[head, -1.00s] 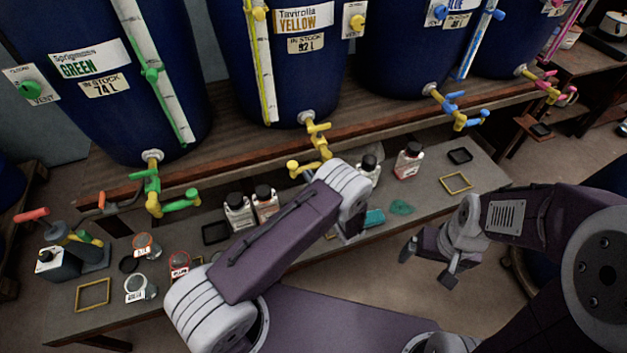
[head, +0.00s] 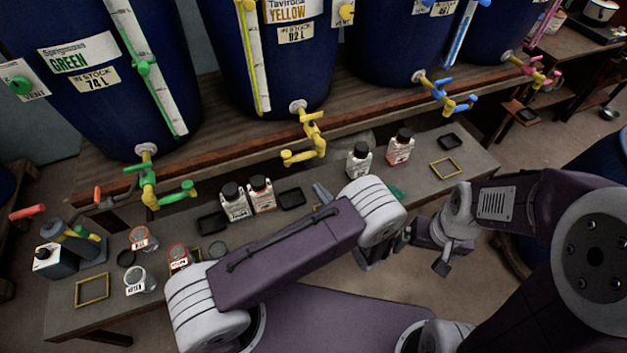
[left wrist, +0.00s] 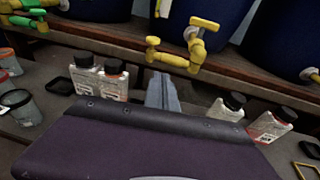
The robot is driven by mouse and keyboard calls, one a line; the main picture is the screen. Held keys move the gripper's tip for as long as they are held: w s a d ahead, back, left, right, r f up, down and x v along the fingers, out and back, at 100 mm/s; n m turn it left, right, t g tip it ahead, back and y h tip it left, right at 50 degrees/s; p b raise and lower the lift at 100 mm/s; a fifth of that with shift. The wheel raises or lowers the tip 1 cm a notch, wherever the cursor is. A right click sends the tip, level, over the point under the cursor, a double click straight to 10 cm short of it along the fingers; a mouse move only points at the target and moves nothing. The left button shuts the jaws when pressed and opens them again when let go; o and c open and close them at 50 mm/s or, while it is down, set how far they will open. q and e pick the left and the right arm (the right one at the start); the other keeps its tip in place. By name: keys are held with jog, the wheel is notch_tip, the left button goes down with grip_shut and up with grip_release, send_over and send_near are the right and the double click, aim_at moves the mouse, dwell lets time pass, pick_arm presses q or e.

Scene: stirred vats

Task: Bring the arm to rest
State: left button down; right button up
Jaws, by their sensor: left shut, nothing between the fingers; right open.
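My left arm reaches across the lower middle of the head view, bent at a grey joint. My left gripper (head: 322,193) shows only as a grey fingertip behind the purple arm link; in the left wrist view its fingers (left wrist: 161,93) are together and empty, above the bench between two pairs of bottles. The purple casing in front is mine and hides part of the bench. My right gripper (head: 423,255) is open and empty, off the bench's front edge, close to my left arm's bent joint.
Blue vats with green (head: 165,192), yellow (head: 307,140) and blue (head: 445,95) taps stand on a shelf behind. The low bench (head: 460,180) holds white-labelled bottles (head: 260,193), (head: 359,162), jars (head: 140,280), dark trays and yellow frames (head: 445,167).

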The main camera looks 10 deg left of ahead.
pick_arm(q)
jog(key=shift+s+d, duration=0.15)
jog(key=shift+s, duration=0.1)
jog(key=shift+w, duration=0.1)
